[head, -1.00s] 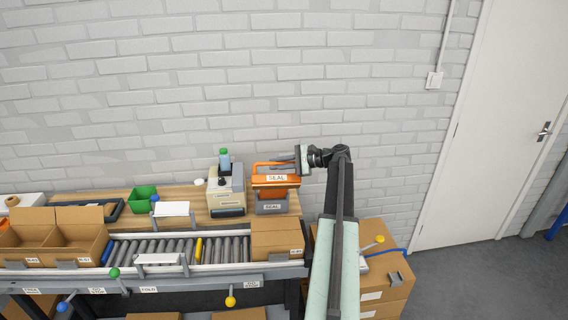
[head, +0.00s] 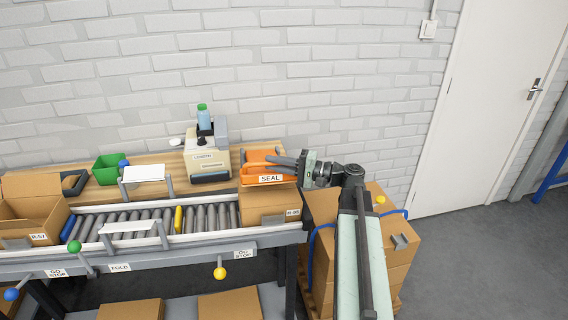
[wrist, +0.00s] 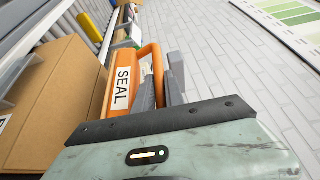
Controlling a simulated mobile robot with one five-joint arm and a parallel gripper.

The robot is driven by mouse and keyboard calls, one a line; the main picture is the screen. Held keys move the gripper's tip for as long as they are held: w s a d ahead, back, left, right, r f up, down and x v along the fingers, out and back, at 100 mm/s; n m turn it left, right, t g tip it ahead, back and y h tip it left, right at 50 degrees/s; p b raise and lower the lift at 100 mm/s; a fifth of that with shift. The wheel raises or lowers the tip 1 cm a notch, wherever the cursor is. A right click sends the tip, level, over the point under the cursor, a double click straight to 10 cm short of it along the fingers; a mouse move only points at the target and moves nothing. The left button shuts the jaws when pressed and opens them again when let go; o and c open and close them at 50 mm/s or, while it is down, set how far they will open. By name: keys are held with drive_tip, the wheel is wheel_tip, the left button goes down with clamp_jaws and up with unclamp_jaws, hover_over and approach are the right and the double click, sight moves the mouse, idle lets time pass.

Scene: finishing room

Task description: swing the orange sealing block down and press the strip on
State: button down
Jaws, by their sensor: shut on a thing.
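Whether the block presses fully on the carton, and the strip itself, I cannot tell.
A beige label machine (head: 207,160) with a bottle stands left of the block. A green bin (head: 108,170) and an open carton (head: 32,215) are further left. Stacked cartons (head: 380,250) stand below my arm at the right. The wall is behind.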

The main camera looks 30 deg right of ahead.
sight(263, 173)
drive_tip(key=shift+s+a+f+b, duration=0.1)
drive_tip(key=shift+s+f+b, duration=0.1)
drive_tip(key=shift+f+b, duration=0.3)
drive_tip(key=shift+s+a+f+b, duration=0.1)
drive_tip(key=shift+s+f+b, duration=0.15)
drive_tip(key=shift+f, duration=0.45)
drive_tip(key=shift+s+a+f+n+y+b, duration=0.3)
drive_tip(key=shift+a+f+b, duration=0.1)
drive_tip(key=shift+f+b, duration=0.25)
drive_tip(key=shift+w+r, duration=0.1)
drive_tip(key=c, duration=1.7)
unclamp_jaws()
drive_tip(key=shift+a, duration=0.15)
drive_tip(key=shift+d, duration=0.4)
drive_tip(key=v, duration=0.7)
drive_tip(key=shift+s+d+b, duration=0.1)
drive_tip(key=shift+s+b, duration=0.1)
drive_tip(key=shift+b, duration=0.1)
